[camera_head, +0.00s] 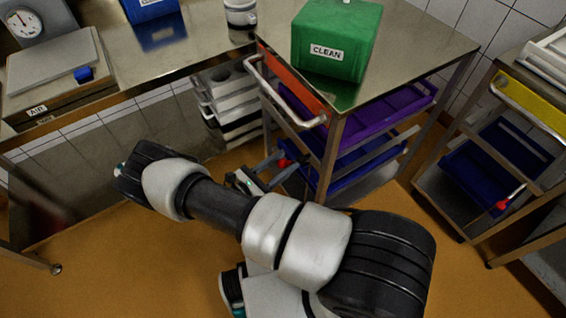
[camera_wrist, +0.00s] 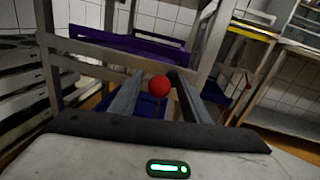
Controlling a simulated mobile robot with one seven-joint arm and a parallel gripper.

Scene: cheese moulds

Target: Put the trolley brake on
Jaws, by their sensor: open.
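The steel trolley (camera_head: 338,140) has an orange band and a curved push handle. A red ball knob, likely its brake lever, shows near its lower left side (camera_head: 284,162). In the wrist view the red knob (camera_wrist: 159,87) sits between my two fingers, close to their tips, with a gap on each side. A thin stem seems to run down below it. My gripper (camera_head: 281,169) is low beside the trolley, open and pointing towards it; its fingers also show in the wrist view (camera_wrist: 158,76). How the lever joins the trolley is hidden.
A green CLEAN box (camera_head: 337,42) stands on the trolley, with purple (camera_head: 395,104) and blue (camera_head: 345,172) trays below. Stacked grey moulds (camera_head: 228,95) stand left of it. A second trolley (camera_head: 520,90) with a yellow band and its own red knob (camera_head: 502,205) stands at right.

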